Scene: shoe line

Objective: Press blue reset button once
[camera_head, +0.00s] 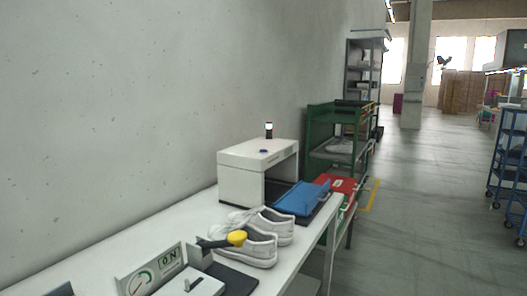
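The blue button (263,150) is a small disc on the top of a white box-shaped machine (238,182) with an open front. The machine stands on the white table (120,262) against the wall. A small signal light (268,130), black with a white top, stands just behind the button. At this size I cannot tell whether the button is pressed in. Neither of my grippers is in view.
White shoes (262,250) stand on the table before the machine, beside a yellow-headed dark tool (236,238). A blue tray (302,199) lies at the machine's opening. A gauge panel (150,272) is nearer.

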